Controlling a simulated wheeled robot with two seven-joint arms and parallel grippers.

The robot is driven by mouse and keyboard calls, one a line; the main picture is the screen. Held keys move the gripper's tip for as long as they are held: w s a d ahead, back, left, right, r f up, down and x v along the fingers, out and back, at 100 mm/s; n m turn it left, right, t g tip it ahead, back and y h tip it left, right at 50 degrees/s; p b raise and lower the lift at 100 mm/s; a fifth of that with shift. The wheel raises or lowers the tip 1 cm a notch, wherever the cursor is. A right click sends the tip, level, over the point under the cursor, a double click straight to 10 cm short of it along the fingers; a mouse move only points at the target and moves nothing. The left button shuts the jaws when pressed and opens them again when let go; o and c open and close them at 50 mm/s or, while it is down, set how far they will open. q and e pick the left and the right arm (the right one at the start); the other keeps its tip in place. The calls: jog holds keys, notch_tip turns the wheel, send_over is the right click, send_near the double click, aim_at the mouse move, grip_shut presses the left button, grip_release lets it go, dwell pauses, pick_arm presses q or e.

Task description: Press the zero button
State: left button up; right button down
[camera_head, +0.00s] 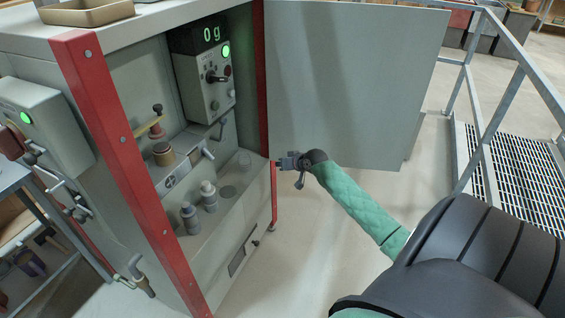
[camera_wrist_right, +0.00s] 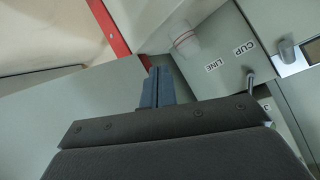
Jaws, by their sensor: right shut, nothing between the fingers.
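The control box (camera_head: 205,80) hangs in the upper part of the open cabinet, under a display (camera_head: 212,34) reading "0 g". It carries a green lit button or lamp (camera_head: 226,51), a dark knob (camera_head: 215,77) and small controls. Their labels are too small to read, so I cannot tell which is the zero button. My right gripper (camera_head: 284,163) is just outside the cabinet's right red post, below and right of the box. It is shut and empty, and its closed fingers (camera_wrist_right: 157,88) show in the wrist view. My left gripper is out of view.
The open grey door (camera_head: 350,80) stands behind my right gripper. The cabinet shelf holds two grey bottles (camera_head: 208,193) and a translucent cup (camera_wrist_right: 185,40) near a "CUP LINE" label (camera_wrist_right: 230,57). A railing (camera_head: 495,120) is at the right. Floor is clear beneath the gripper.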

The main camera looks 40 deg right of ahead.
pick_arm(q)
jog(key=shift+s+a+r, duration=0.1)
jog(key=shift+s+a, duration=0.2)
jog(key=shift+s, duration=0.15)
pick_arm(e)
jog(key=shift+s+a+f+g, duration=0.15)
jog(key=shift+s+a+f, duration=0.2)
jog(key=shift+f, duration=0.3)
jog(key=shift+s+a+f+g, duration=0.15)
jog(key=shift+s+f, duration=0.25)
jog(key=shift+f, duration=0.2)
